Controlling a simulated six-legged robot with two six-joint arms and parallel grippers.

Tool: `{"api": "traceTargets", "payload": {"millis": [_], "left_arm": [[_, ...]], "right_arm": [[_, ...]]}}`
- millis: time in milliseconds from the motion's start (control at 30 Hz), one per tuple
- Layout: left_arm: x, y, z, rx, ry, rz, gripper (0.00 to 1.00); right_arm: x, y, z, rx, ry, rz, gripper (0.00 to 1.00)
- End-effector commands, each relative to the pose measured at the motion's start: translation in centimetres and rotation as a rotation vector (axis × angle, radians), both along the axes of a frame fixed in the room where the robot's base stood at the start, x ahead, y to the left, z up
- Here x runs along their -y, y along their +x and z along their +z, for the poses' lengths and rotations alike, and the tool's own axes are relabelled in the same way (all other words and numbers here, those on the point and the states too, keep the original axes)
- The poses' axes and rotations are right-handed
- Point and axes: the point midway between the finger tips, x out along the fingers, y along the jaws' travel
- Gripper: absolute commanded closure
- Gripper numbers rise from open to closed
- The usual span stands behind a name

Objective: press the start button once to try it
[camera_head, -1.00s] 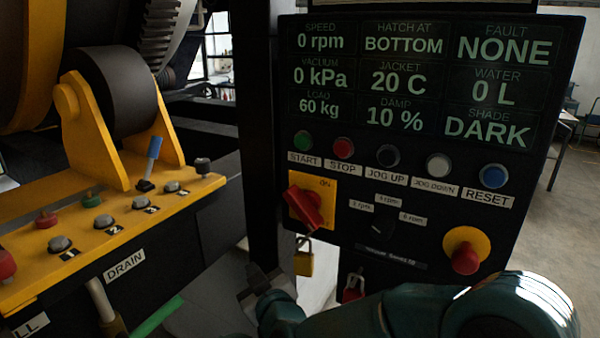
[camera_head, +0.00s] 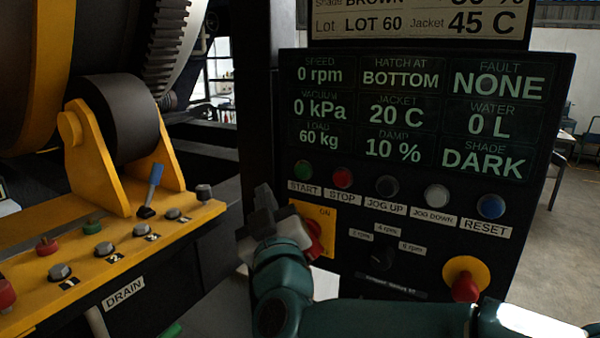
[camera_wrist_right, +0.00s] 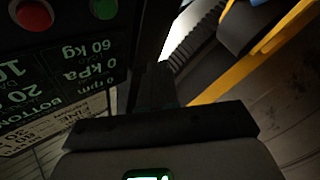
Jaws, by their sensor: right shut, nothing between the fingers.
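The green start button (camera_head: 304,170) sits above its START label on the dark control panel, left of the red stop button (camera_head: 343,177). My right gripper (camera_head: 265,195) is shut and empty, at the panel's left edge, below and left of the start button in the picture. There is a visible gap between fingertips and button in the picture. In the right wrist view the shut fingers (camera_wrist_right: 158,85) point up, with the green start button (camera_wrist_right: 104,9) at the top edge. The panel reads 0 rpm and fault NONE. My left gripper is not in view.
The red rotary switch (camera_head: 314,238) on its yellow plate is partly hidden behind my right gripper. A red emergency knob (camera_head: 466,287) is lower right. A yellow console (camera_head: 110,250) with several buttons and a blue-handled lever (camera_head: 154,182) stands at left.

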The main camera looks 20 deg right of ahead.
Motion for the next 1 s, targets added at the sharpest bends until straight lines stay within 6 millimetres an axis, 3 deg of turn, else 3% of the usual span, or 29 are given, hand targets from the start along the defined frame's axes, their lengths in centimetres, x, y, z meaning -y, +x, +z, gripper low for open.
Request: {"api": "traceTargets", "payload": {"millis": [200, 700, 1000], "left_arm": [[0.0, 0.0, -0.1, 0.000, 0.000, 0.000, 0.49], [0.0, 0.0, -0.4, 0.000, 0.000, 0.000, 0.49], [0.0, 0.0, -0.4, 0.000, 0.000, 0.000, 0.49]], "right_arm": [[0.8, 0.6, -0.1, -0.002, 0.001, -0.001, 1.00], [6.0, 4.7, -0.1, -0.001, 0.002, -0.001, 1.00], [7.0, 5.5, -0.1, -0.001, 0.000, 0.000, 1.00]]}}
